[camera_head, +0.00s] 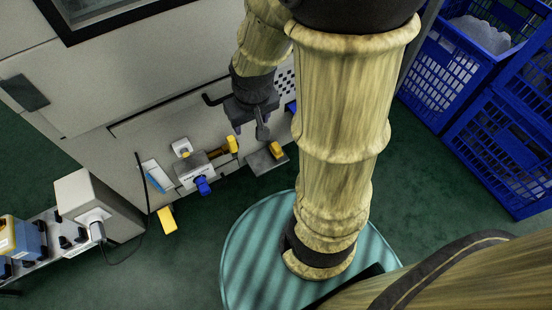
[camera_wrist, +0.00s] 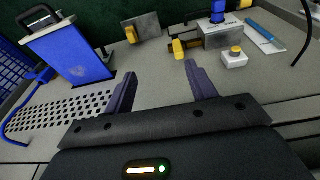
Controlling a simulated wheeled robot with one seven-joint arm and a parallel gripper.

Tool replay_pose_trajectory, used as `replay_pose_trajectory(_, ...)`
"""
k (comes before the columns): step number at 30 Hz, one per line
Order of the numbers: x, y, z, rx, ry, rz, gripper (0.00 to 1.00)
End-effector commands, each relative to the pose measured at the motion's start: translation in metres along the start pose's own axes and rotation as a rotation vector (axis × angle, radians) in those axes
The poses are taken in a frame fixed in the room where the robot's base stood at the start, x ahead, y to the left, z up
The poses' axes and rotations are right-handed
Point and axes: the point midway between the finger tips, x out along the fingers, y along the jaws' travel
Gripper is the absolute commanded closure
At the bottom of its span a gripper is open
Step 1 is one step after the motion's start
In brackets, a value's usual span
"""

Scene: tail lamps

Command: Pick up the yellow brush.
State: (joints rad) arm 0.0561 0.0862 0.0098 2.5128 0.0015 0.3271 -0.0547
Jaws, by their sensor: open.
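A yellow-ended piece with a dark stem (camera_head: 232,144) lies beside a grey block (camera_head: 193,171) on the grey worktop; it also shows in the wrist view (camera_wrist: 178,48). It may be the yellow brush, but its bristles are not clear. Another yellow piece (camera_head: 276,150) sits on a flat grey plate (camera_head: 262,160), seen in the wrist view as a yellow knob (camera_wrist: 131,34). My gripper (camera_head: 262,130) is over the worktop near the plate. In the wrist view its two dark fingers (camera_wrist: 160,70) are apart, with nothing between them, short of both yellow pieces.
A blue knob (camera_head: 202,186) is on the grey block. A small white box with a yellow button (camera_wrist: 234,58) and a blue-white strip (camera_wrist: 264,36) lie nearby. A blue box (camera_wrist: 68,50) stands at the wrist view's left. Blue crates (camera_head: 446,78) stand at the right.

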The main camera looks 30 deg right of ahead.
Motion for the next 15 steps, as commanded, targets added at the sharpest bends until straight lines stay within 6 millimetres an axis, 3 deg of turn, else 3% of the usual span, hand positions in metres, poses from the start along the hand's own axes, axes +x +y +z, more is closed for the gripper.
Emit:
replay_pose_trajectory(1,0.025,0.005,0.001,0.003,-0.008,0.002,0.44)
replay_pose_trajectory(4,0.058,0.017,-0.006,-0.001,-0.022,0.006,0.44)
replay_pose_trajectory(15,0.147,0.082,-0.035,-0.016,-0.076,0.0,0.44)
